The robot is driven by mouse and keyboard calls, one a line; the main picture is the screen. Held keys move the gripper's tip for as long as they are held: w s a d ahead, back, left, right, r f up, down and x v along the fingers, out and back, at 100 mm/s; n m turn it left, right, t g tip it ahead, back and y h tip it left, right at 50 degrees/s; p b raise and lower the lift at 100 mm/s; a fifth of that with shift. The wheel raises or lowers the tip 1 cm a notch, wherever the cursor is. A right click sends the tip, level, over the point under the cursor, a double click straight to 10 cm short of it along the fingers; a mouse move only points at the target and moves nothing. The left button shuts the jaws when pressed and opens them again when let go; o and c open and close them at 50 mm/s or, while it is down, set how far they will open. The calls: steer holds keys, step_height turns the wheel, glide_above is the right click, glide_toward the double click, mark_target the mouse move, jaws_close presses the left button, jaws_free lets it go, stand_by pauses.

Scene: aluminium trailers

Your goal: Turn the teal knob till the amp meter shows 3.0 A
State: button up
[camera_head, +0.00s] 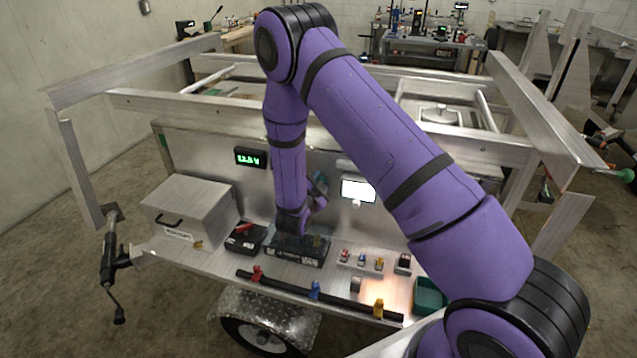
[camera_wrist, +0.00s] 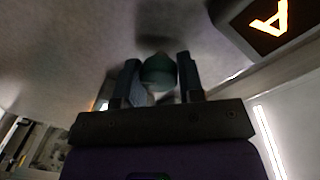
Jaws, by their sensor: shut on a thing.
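The teal knob (camera_wrist: 158,71) sits on the trailer's metal front panel. In the wrist view it is between the two dark fingers of my gripper (camera_wrist: 157,82), which is shut on it. In the head view a bit of teal (camera_head: 318,180) shows beside my purple arm, and my gripper (camera_head: 318,197) is at the panel there. The amp meter (camera_wrist: 270,20) is at the upper right of the wrist view. Only a lit orange letter A shows, and the number is out of frame. In the head view my arm seems to hide this meter.
A black meter with green digits (camera_head: 250,158) is on the panel left of my arm. A bright white light (camera_head: 358,190) is to the right. Below are a metal box (camera_head: 190,210), a black device (camera_head: 298,250), small clamps and a green bin (camera_head: 430,295) on the shelf.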

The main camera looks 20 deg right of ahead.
steer(key=o, duration=0.9)
steer(key=shift+s+a, duration=0.1)
steer(key=v, duration=1)
steer(key=shift+s+a, duration=0.15)
steer(key=shift+s, duration=0.1)
steer(key=shift+w+r, duration=0.1)
